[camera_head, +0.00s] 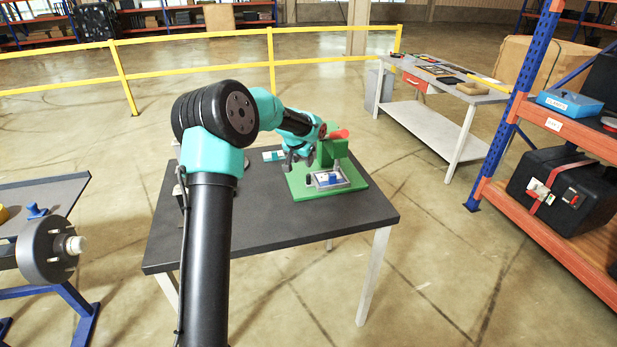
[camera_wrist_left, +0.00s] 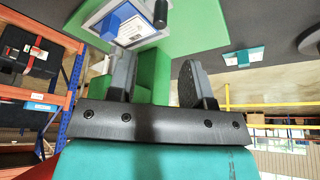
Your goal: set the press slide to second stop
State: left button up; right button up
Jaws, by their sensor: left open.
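The green press (camera_head: 333,153) stands on a green base plate (camera_head: 312,192) on the dark table, with a red part (camera_head: 338,134) at its top. A grey frame on the base holds a blue block (camera_head: 328,178), which also shows in the left wrist view (camera_wrist_left: 117,22). A black cylindrical handle (camera_wrist_left: 160,13) shows beside it there. My left gripper (camera_head: 298,157) is beside the press's left side. In the left wrist view its open fingers (camera_wrist_left: 155,82) have part of the green press visible between them; contact cannot be told. The slide's stops cannot be made out.
The dark table (camera_head: 265,233) has free room in front of the press. A grey workbench (camera_head: 430,117) with tools stands behind right, orange and blue shelving (camera_head: 550,215) at right, and a yellow railing (camera_head: 190,73) behind.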

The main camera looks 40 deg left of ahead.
aim_at(308, 175)
pick_arm(q)
jog(key=x, duration=1)
jog(key=shift+w+f, duration=0.2)
jog(key=shift+f, duration=0.1)
jog(key=shift+c, duration=0.4)
grip_shut()
